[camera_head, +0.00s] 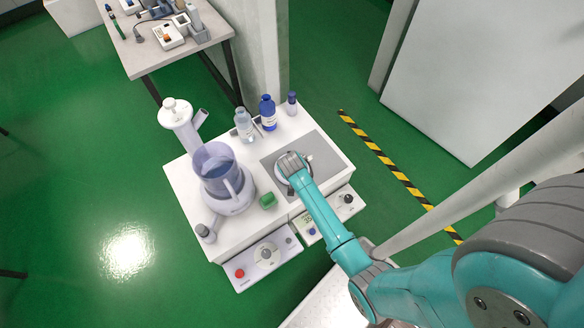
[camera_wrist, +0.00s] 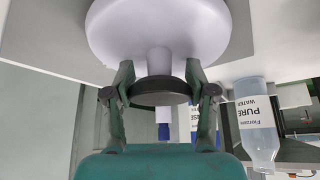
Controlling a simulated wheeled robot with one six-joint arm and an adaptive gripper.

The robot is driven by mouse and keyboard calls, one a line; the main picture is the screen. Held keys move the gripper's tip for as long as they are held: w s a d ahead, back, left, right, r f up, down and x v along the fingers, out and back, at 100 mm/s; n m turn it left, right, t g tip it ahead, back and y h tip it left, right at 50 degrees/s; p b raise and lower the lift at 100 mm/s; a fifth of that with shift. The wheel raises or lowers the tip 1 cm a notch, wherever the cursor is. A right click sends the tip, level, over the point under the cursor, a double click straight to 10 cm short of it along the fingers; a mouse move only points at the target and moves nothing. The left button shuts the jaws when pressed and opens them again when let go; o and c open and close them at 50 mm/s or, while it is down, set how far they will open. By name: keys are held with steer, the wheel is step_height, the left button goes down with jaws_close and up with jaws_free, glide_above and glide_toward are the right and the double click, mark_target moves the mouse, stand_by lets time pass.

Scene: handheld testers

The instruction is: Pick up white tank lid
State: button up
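A white round lid (camera_wrist: 195,40) with a short stem and a dark disc-shaped knob (camera_wrist: 160,92) fills the top of the wrist view. In the head view the pale round lid (camera_head: 281,186) shows partly beneath my gripper (camera_head: 291,172), over the grey plate of the white bench unit. In the wrist view my gripper's fingers (camera_wrist: 160,70) stand on both sides of the knob and stem. A gap shows between each fingertip and the stem. The finger pads lie very near the knob's edges; I cannot tell whether they touch it. My wrist hides part of the lid from above.
Left of my gripper stand a clear jug-like tank (camera_head: 216,172) and a white column (camera_head: 175,113). A clear bottle (camera_head: 245,124) and a blue bottle (camera_head: 268,112) stand behind. Control boxes (camera_head: 262,257) line the front.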

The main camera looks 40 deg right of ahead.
steer(key=c, duration=0.3)
